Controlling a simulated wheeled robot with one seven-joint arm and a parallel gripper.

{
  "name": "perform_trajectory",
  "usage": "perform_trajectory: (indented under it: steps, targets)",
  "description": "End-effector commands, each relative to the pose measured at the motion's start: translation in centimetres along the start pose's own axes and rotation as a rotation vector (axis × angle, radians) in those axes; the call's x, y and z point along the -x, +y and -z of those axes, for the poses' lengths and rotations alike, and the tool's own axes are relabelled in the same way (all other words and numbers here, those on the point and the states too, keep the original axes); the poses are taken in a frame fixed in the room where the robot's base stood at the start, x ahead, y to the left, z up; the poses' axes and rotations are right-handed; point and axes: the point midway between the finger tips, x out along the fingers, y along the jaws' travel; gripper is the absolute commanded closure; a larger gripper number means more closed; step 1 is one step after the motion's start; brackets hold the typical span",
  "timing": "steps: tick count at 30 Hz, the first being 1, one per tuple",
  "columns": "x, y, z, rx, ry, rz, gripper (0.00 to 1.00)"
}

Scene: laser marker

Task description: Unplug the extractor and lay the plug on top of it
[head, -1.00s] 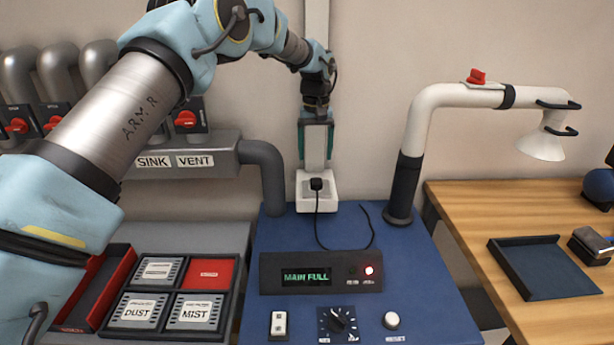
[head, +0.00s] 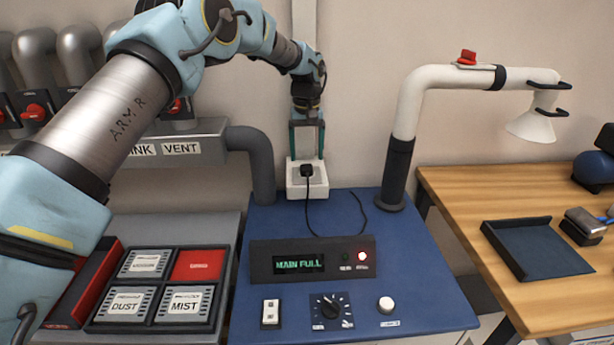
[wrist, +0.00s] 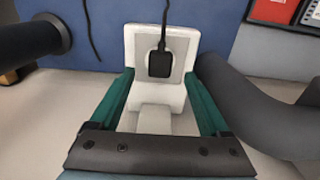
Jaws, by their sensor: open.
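The extractor is a blue cabinet (head: 410,255) with a dark display panel (head: 262,261) reading MAIN FULL and a lit red lamp. My gripper (head: 307,153) points down, just above and behind the plug, with teal fingers apart. In the wrist view the plug (wrist: 160,63) shows beyond the gap between the fingertips (wrist: 160,80). The fingers hold nothing.
A white extraction arm (head: 405,110) rises from a dark post on the right of the cabinet. A grey pipe (head: 262,165) stands just left of the socket. A wooden bench (head: 450,190) with a dark tray (head: 537,248) is at right.

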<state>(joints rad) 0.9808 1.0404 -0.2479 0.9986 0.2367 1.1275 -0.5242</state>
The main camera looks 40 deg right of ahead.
Motion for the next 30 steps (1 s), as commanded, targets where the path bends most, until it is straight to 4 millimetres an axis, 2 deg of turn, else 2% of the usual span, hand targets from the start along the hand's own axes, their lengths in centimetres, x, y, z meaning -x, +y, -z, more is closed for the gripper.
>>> perform_trajectory:
  steps: [1,9,30]
  targets:
    - [-1.2,0.0,0.0,0.0,-0.001,0.0,0.2]
    - [-4.0,0.0,0.1,0.002,0.0,0.0,0.2]
    - [-4.2,0.0,0.0,0.001,0.0,0.0,0.2]
